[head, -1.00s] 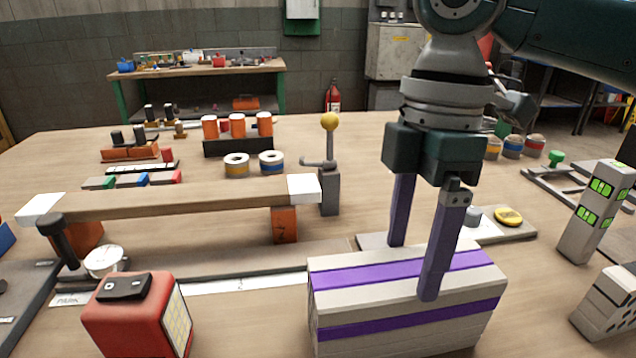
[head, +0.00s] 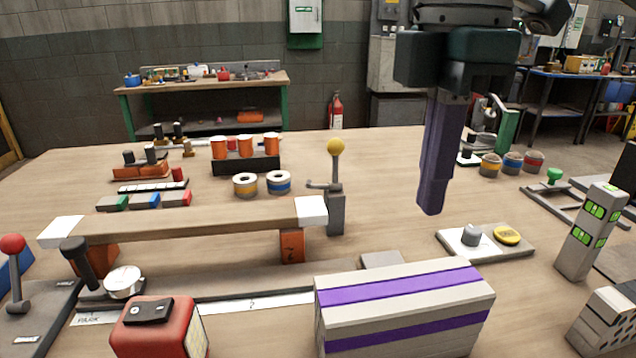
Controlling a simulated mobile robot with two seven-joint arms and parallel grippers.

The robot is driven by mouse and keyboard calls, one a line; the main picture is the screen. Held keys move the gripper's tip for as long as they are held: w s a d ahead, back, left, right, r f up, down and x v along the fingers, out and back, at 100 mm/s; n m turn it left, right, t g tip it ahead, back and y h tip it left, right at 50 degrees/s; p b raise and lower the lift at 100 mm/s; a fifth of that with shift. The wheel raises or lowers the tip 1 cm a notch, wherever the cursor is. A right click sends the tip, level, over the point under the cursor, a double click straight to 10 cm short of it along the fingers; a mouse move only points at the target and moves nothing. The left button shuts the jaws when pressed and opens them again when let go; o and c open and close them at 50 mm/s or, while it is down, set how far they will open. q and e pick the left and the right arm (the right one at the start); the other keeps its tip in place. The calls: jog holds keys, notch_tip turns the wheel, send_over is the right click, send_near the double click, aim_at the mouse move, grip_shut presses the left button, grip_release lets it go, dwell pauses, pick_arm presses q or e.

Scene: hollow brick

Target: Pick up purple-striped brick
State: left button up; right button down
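The purple-striped brick (head: 405,312) is a light grey block with purple bands along its top and front. It rests on the workbench at the bottom centre of the head view, its lower edge cut off by the frame. My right gripper (head: 432,200) is above and behind it in the picture, clear of it, with its dark purple fingers pointing down. The fingers overlap in this view, so their gap is hidden. Nothing shows held between them. My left gripper is not in view.
A red box (head: 160,328) stands left of the brick. A wooden beam (head: 190,222) on orange supports lies behind it. A plate with a yellow button (head: 507,236) and a grey tower with green lights (head: 590,232) stand to the right. Bare bench lies between them.

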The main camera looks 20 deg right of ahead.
jog(key=shift+r, duration=0.25)
jog(key=shift+c, duration=1.6)
grip_release()
jog(key=shift+r, duration=0.1)
